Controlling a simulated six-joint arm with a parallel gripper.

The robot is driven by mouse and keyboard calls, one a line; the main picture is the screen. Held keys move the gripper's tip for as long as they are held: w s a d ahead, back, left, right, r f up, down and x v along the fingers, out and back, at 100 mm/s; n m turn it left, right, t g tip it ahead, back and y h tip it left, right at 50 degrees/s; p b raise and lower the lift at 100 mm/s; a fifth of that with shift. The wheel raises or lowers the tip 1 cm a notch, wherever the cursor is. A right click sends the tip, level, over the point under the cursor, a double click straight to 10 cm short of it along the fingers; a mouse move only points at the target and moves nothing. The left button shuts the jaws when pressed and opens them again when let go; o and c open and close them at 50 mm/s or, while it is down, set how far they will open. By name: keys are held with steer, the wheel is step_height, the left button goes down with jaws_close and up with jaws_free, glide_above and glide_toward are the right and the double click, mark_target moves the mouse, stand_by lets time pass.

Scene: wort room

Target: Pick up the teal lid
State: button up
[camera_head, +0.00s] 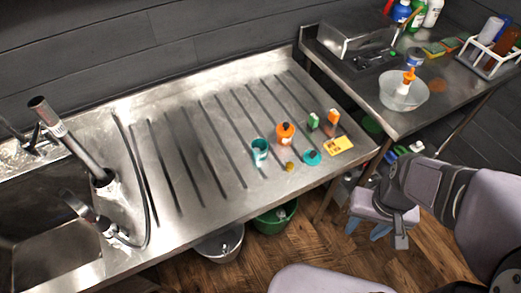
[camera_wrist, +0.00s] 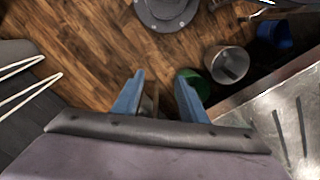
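The teal lid (camera_head: 312,157) lies on the ribbed steel drainboard (camera_head: 180,120) near its front right edge. It is a small round disc with a raised middle. A teal cup (camera_head: 260,152) stands to its left. My gripper (camera_head: 367,230) is off the right front side of the drainboard, apart from the lid and pointing down over the floor. In the wrist view my gripper (camera_wrist: 160,98) shows two blue fingers spread apart with nothing between them. The lid does not show in the wrist view.
Beside the lid are an orange bottle (camera_head: 285,133), a yellow card (camera_head: 339,146), a small amber item (camera_head: 289,166) and two small bottles (camera_head: 332,117). A side table (camera_head: 440,90) at right holds a bowl (camera_head: 403,92). Buckets (camera_head: 274,217) stand below the drainboard's front edge.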

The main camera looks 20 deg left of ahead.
steer(key=o, duration=0.7)
steer(key=shift+o, duration=0.2)
steer(key=shift+r, duration=0.1)
